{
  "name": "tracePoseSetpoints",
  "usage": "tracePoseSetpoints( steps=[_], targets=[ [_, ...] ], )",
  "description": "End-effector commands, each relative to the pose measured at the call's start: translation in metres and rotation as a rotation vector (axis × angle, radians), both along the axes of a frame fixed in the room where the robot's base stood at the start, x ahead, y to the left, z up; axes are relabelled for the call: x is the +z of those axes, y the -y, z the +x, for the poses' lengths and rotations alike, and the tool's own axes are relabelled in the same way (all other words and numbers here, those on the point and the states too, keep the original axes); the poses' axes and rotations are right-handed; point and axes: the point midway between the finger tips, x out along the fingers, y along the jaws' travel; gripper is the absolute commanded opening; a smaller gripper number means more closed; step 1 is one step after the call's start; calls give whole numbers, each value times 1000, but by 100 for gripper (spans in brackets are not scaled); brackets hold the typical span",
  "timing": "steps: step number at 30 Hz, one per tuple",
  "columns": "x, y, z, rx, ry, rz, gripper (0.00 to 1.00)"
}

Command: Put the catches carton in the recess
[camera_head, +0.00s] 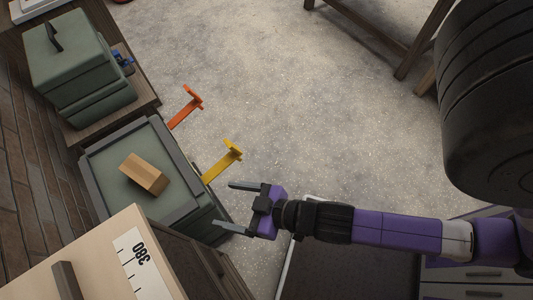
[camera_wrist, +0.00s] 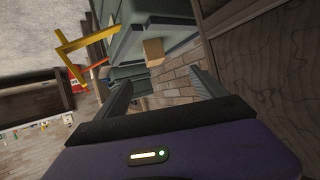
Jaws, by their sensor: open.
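A small brown carton (camera_head: 144,174), likely the catches carton, lies at an angle on the grey-green recessed top (camera_head: 109,159) of a cabinet at the left. The raised dark rim runs around that top. The carton also shows in the wrist view (camera_wrist: 154,52), beyond my fingers. My gripper (camera_head: 229,205) is open and empty, to the right of the carton and apart from it, with its fingers pointing left. The fingers also show in the wrist view (camera_wrist: 163,88), spread wide. No label can be read on the carton.
A green lidded box (camera_head: 80,65) stands behind. A pale box marked 380 (camera_head: 105,260) is in front. Open floor (camera_head: 290,100) lies to the right.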

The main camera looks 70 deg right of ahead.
Motion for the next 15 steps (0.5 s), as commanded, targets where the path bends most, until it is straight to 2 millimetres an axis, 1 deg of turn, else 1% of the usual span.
tracePoseSetpoints(
  steps=[1,3,6,10,12,15],
  targets=[
    [14,3,-22,4,11,-1,81],
    [37,7,-44,8,40,-6,81],
    [70,13,-70,9,80,-20,81],
    [106,21,-90,-1,122,-37,81],
    [119,24,-96,-6,138,-46,81],
    [129,26,-101,-11,151,-52,81]
  ],
)
